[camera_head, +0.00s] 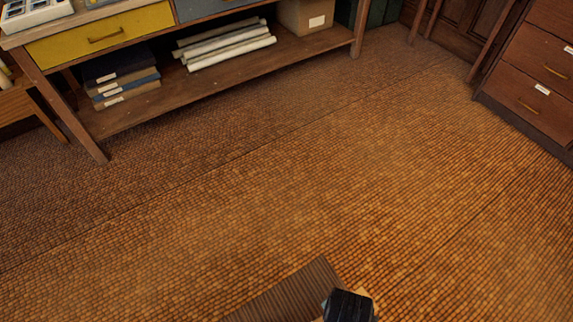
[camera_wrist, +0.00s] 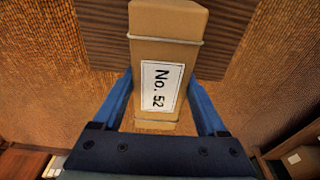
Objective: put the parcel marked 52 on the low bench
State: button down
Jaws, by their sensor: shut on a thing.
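The parcel marked 52 (camera_wrist: 169,52) is a tan cardboard box with a string round it and a white label reading "No. 52". My gripper (camera_wrist: 160,82) is shut on it, one blue finger on each side. In the head view my dark gripper (camera_head: 348,306) hides most of the parcel at the bottom edge. A dark brown, ribbed wooden top, seemingly the low bench (camera_head: 285,293), lies beside and under it; it also shows behind the parcel in the wrist view (camera_wrist: 103,38). I cannot tell whether the parcel touches it.
A long workbench (camera_head: 225,85) with drawers stands at the back left, with books (camera_head: 122,80) and paper rolls (camera_head: 225,47) on its lower shelf. A wooden drawer cabinet (camera_head: 530,75) stands at the right. The woven floor (camera_head: 300,180) between is clear.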

jog(key=shift+w+f+b, duration=0.1)
jog(key=shift+f+b, duration=1.7)
jog(key=shift+f, duration=3.15)
jog(key=shift+f, duration=0.1)
grip_release()
jog(key=r+p, duration=0.1)
jog(key=r, duration=0.3)
jog(key=s+a+r+p, duration=0.1)
jog(key=r+p, duration=0.1)
jog(key=r, duration=0.2)
jog(key=r+p, duration=0.1)
jog(key=r, duration=0.3)
jog(key=shift+s+a, duration=0.15)
jog(key=shift+a, duration=0.05)
